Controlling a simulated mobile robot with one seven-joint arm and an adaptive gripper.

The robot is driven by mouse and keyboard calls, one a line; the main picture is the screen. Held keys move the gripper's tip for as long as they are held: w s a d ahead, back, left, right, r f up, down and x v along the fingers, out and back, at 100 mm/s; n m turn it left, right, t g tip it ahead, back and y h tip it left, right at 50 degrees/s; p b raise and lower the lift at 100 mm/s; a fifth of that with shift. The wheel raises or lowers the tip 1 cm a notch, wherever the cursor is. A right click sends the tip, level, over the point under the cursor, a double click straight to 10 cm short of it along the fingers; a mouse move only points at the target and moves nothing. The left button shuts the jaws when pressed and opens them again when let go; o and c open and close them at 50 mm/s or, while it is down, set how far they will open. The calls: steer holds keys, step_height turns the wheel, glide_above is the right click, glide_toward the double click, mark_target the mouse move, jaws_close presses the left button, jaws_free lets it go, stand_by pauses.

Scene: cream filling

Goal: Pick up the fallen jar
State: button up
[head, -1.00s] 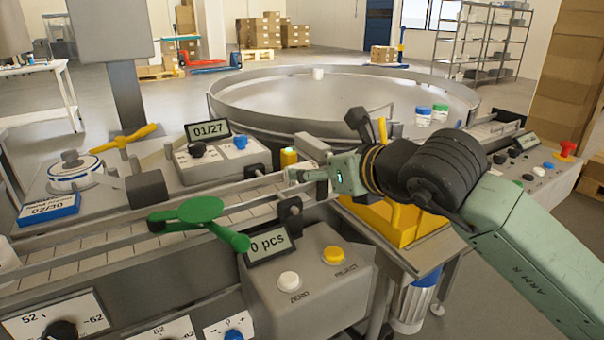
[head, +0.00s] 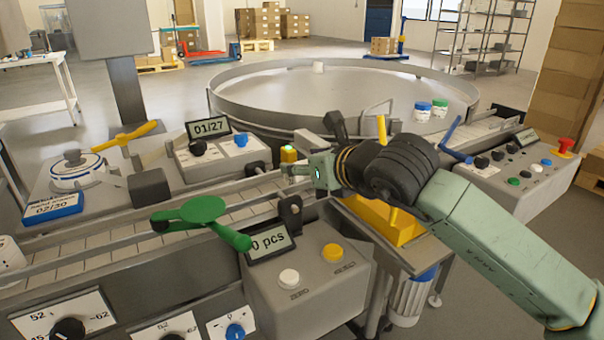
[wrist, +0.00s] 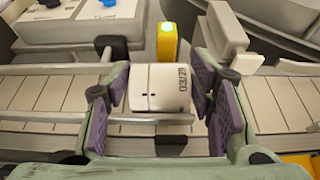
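The fallen jar (wrist: 160,88) is white with printed digits turned sideways. It lies on the slatted conveyor (wrist: 40,95) in the wrist view. In the head view my gripper (head: 290,172) is low over the conveyor beside the yellow sensor block (head: 288,155), and the jar is not clearly visible there.
Guide rails (head: 95,228) run along the conveyor. A green lever (head: 202,210) and a counter box (head: 305,275) stand in front. A blue-lidded jar (head: 422,112) and a green-lidded jar (head: 440,108) stand upright near the round table (head: 235,115). A yellow block is under my arm.

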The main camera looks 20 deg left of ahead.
steer(key=c, duration=0.7)
